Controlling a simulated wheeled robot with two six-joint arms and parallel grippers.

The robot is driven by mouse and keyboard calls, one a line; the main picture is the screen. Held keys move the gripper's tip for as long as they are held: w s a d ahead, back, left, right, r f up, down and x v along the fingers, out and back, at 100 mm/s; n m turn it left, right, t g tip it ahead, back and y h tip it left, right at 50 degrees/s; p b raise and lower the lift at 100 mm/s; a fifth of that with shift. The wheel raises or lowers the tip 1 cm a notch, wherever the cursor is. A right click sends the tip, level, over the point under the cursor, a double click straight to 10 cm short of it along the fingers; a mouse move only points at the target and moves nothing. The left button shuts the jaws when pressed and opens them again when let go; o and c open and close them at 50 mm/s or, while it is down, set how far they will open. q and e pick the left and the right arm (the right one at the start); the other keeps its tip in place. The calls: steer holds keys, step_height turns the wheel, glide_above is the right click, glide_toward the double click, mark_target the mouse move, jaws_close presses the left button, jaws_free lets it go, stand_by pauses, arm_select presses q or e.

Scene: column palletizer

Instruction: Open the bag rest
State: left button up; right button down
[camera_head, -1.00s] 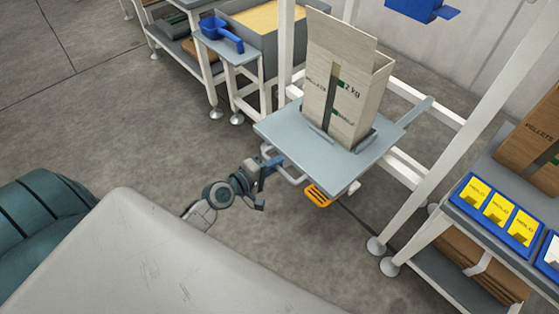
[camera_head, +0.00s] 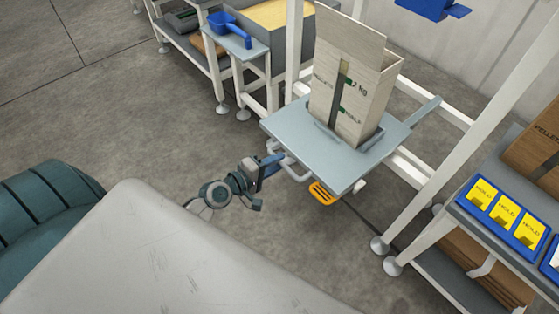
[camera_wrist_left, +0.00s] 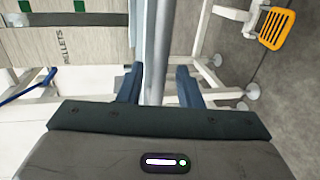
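The bag rest (camera_head: 290,128) is a flat grey-blue plate on the white frame, with a pale bar handle (camera_head: 291,170) along its near left edge. An upright, open-topped pellet bag (camera_head: 345,95) stands on it. My left gripper (camera_head: 272,164) is at that handle. In the left wrist view, its two dark blue fingers (camera_wrist_left: 160,88) are apart, one on each side of a grey bar (camera_wrist_left: 156,50). A gap shows between the bar and the right finger; contact on the left is unclear. My right gripper is out of view.
An orange slotted pedal (camera_head: 322,193) sits below the plate; it also shows in the left wrist view (camera_wrist_left: 277,28). White frame posts (camera_head: 450,135) stand to the right, near a shelf with blue-and-yellow trays (camera_head: 500,210). A blue scoop (camera_head: 228,27) lies on a side table.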

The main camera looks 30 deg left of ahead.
arm_select(q)
steer(key=b+v, duration=0.1)
steer(key=v, duration=0.7)
steer(key=shift+s, duration=0.35)
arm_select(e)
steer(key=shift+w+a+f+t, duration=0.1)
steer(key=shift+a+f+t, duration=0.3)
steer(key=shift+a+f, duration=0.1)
arm_select(q)
steer(key=shift+a, duration=0.1)
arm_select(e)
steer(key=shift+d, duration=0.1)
